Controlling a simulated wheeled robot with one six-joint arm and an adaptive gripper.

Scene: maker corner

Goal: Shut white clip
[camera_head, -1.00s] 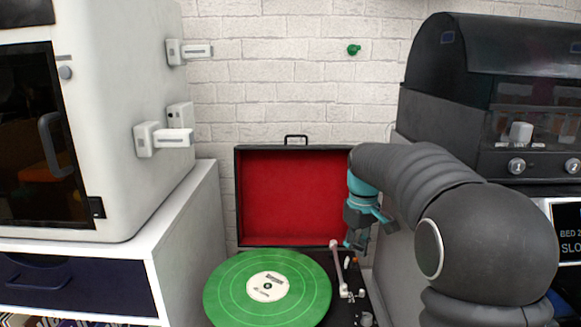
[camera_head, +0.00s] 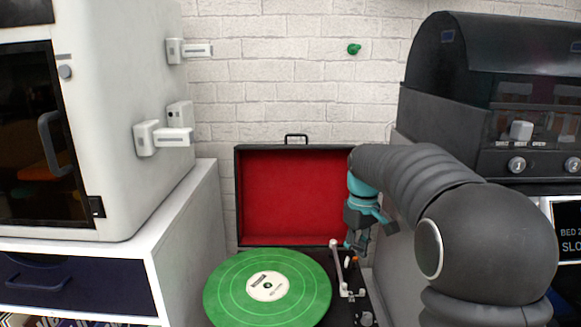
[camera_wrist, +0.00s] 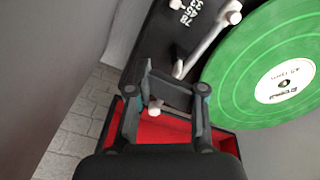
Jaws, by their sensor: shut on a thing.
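My gripper (camera_head: 357,247) is lowered at the back right of the record player, beside the tonearm (camera_head: 336,258). A small white piece, which looks like the white clip (camera_wrist: 155,107), shows between the fingers. The fingers partly cover it, so how far it is closed cannot be told. In the head view the gripper hides this piece. The tonearm (camera_wrist: 206,44) lies next to the fingers in the wrist view, seemingly apart from them.
A green record (camera_head: 232,296) lies on the player, left of my gripper. The raised red-lined lid (camera_head: 285,190) stands close behind. A white cabinet (camera_head: 130,110) with white latches is at left. A dark machine (camera_head: 440,125) is at right.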

